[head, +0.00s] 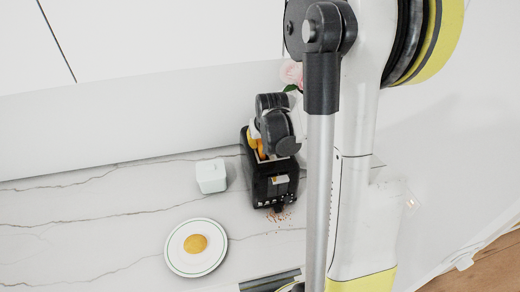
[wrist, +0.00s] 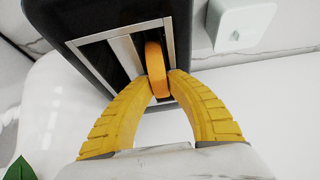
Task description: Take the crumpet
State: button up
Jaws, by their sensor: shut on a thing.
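An orange round crumpet (wrist: 154,60) stands on edge in a slot of the black toaster (wrist: 90,14). The yellow fingers of my gripper (wrist: 160,88) are shut on its near edge, one on each side. Its far part sits down in the slot, hidden. In the head view the toaster (head: 262,190) stands on the counter, and a bit of the orange crumpet (head: 261,149) shows beside my dark wrist, which hides most of my gripper there. Another golden round piece (head: 195,243) lies flat on a white plate (head: 178,263) with a green rim.
A pale square box (head: 211,176) stands left of the toaster; a pale box (wrist: 243,22) also shows in the wrist view. Crumbs (head: 279,216) lie before the toaster. Pink flowers (head: 291,73) are behind it. A wall runs behind the marble counter (head: 90,225), whose left part is clear.

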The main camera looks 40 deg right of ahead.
notch_tip(320, 180, up, 10)
jog(key=p, duration=0.6)
jog(key=shift+f+p, duration=0.15)
jog(key=shift+p, duration=0.25)
